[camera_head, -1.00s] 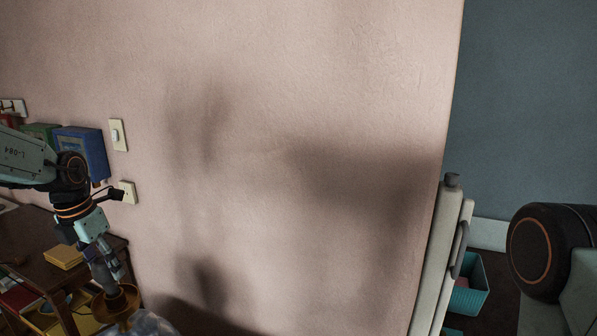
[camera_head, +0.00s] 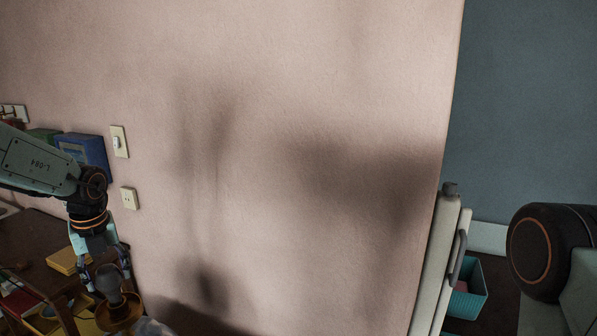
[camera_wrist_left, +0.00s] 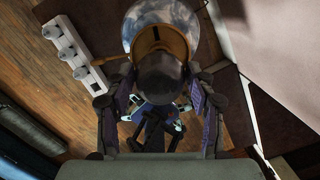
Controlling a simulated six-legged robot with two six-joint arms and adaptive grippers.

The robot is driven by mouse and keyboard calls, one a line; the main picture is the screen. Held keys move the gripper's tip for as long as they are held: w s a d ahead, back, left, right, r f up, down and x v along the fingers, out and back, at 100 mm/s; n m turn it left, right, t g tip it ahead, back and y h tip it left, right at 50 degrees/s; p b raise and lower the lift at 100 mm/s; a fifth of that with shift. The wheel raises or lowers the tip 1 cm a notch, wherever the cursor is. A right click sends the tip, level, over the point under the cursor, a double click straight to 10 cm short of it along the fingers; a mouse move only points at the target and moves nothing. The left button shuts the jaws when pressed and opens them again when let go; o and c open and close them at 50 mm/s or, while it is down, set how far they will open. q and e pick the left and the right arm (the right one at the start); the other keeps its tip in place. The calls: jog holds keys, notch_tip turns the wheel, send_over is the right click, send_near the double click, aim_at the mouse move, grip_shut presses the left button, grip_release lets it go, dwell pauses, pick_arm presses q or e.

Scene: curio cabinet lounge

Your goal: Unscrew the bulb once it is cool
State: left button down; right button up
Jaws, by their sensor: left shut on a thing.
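The bulb (camera_head: 109,281) is a dull grey, unlit globe above a brass, cup-shaped lamp fitting (camera_head: 121,314), at the lower left of the head view. My left gripper (camera_head: 110,287) comes down from above with a finger on each side of the bulb and is shut on it. In the left wrist view the bulb (camera_wrist_left: 160,78) looks dark and sits between the fingers, with the brass fitting (camera_wrist_left: 161,40) just beyond. The bulb's threaded base is hidden, so I cannot tell how far it is screwed in. My right gripper is out of view.
A pale blue-and-white rounded object (camera_wrist_left: 158,14) lies just beyond the fitting. A white power strip (camera_wrist_left: 75,55) is on the wooden floor. The wall carries a switch (camera_head: 119,141) and a socket (camera_head: 129,198). A blue box (camera_head: 86,152) and a teal basket (camera_head: 468,290) stand farther off.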

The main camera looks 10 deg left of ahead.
pick_arm(q)
jog(key=n, duration=0.4)
jog(key=shift+s+d+f+g, duration=0.1)
jog(key=shift+s+f+g, duration=0.15)
jog(key=shift+g, duration=0.15)
jog(key=c, duration=0.8)
grip_release()
jog(key=shift+o, duration=1)
jog(key=shift+w, duration=0.15)
jog(key=shift+r, duration=0.1)
jog(key=shift+w+r+p, duration=0.15)
jog(key=shift+p, duration=0.2)
